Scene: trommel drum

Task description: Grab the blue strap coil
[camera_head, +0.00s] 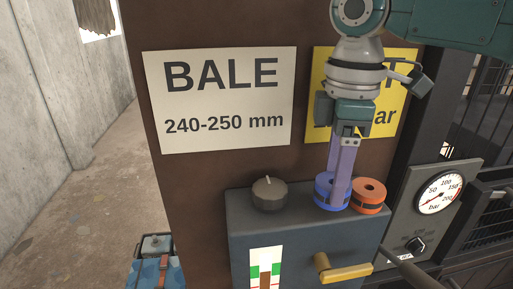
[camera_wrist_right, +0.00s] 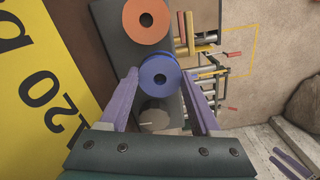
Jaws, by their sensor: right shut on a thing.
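The blue strap coil (camera_head: 325,191) stands on top of the dark grey cabinet, and it also shows in the wrist view (camera_wrist_right: 159,76). My right gripper (camera_head: 338,190) reaches down from above with its purple fingers on the coil. In the wrist view the fingertips (camera_wrist_right: 158,80) lie on opposite sides of the coil, shut on it. The coil appears to be still at the cabinet top. Purple strips (camera_wrist_right: 292,163) at the lower right of the wrist view look like my left gripper's fingers; their opening is unclear.
An orange coil (camera_head: 369,195) stands close beside the blue one on the right. A dark knob (camera_head: 269,194) is to the left on the cabinet top (camera_head: 240,222). A yellow-handled lever (camera_head: 345,272) sticks out of the front. A pressure gauge (camera_head: 440,194) is at the right.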

